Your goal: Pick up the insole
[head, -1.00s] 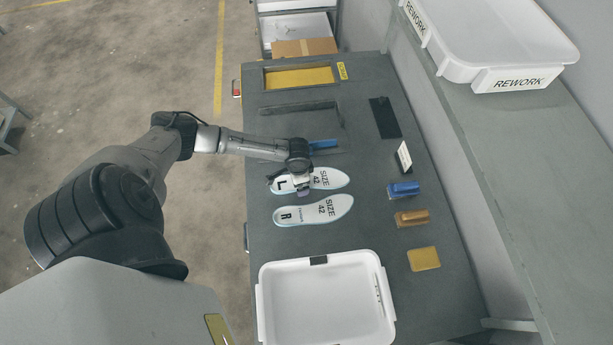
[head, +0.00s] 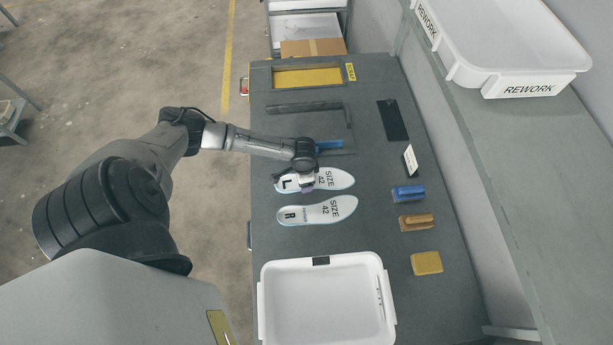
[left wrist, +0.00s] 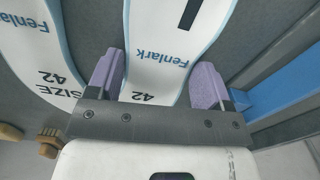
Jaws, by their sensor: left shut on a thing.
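Two white insoles with pale blue edges lie side by side on the grey bench. The insole marked L (head: 338,180) is the farther one in the head view, and the insole marked R (head: 318,211) is nearer. My left gripper (head: 306,187) is over the middle of the L insole and hides part of it. In the left wrist view its purple fingers (left wrist: 158,82) are shut on the L insole (left wrist: 165,50), one on each side of its narrow waist. The R insole (left wrist: 35,45) lies beside it, apart from the fingers. My right gripper is not in view.
A white tray (head: 268,310) stands at the bench's near end. A blue block (head: 408,194), a brown brush (head: 416,222) and a yellow block (head: 426,263) lie on the right. A blue bar (head: 330,146) lies just beyond the gripper. A REWORK bin (head: 528,90) sits on the side shelf.

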